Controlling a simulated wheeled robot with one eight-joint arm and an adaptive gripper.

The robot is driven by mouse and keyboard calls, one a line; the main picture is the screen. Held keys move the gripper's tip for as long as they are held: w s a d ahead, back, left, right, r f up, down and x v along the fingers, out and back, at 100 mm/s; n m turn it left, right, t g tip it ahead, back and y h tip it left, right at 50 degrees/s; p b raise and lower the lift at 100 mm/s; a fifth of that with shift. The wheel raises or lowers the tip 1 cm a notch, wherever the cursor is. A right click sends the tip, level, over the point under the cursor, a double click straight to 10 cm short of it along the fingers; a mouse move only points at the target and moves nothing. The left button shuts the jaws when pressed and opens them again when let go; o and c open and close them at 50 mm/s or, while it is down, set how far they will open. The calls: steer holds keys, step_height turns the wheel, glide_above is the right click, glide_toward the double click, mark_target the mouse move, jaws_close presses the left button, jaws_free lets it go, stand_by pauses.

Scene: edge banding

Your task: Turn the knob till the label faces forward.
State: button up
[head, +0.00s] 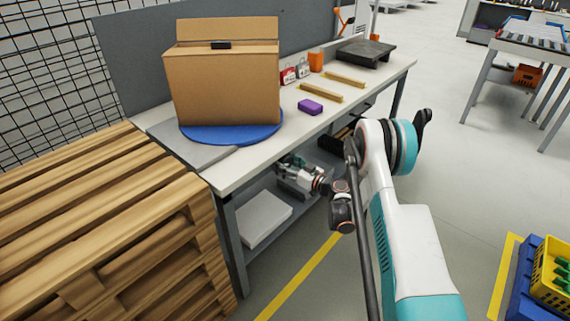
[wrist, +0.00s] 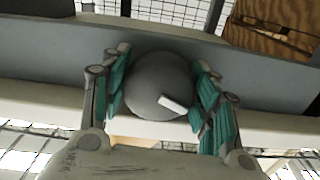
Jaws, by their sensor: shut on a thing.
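The knob (wrist: 150,80) is a dark grey round disc with a short white mark (wrist: 172,105) at its lower right in the wrist view. My gripper (wrist: 160,72) has its teal fingers on both sides of the knob, shut on it. In the head view my gripper (head: 287,165) is under the front edge of the bench, and the knob cannot be made out there. A brown cardboard box (head: 222,90) stands upright on a blue round turntable (head: 265,132). No label shows on the box faces in view; a small black piece is at its top.
The white bench (head: 300,125) holds a purple block (head: 310,106), two wooden strips (head: 322,92), red and white padlock-like items (head: 290,75), an orange cup (head: 316,60) and a black plate (head: 366,52). A lower shelf is beneath. A wooden pallet stack (head: 90,200) stands left.

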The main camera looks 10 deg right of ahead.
steer(key=shift+m, duration=1.2)
steer(key=o, duration=1)
steer(key=shift+o, duration=0.2)
steer(key=v, duration=0.7)
steer(key=shift+s, duration=0.25)
steer(key=shift+d, duration=0.15)
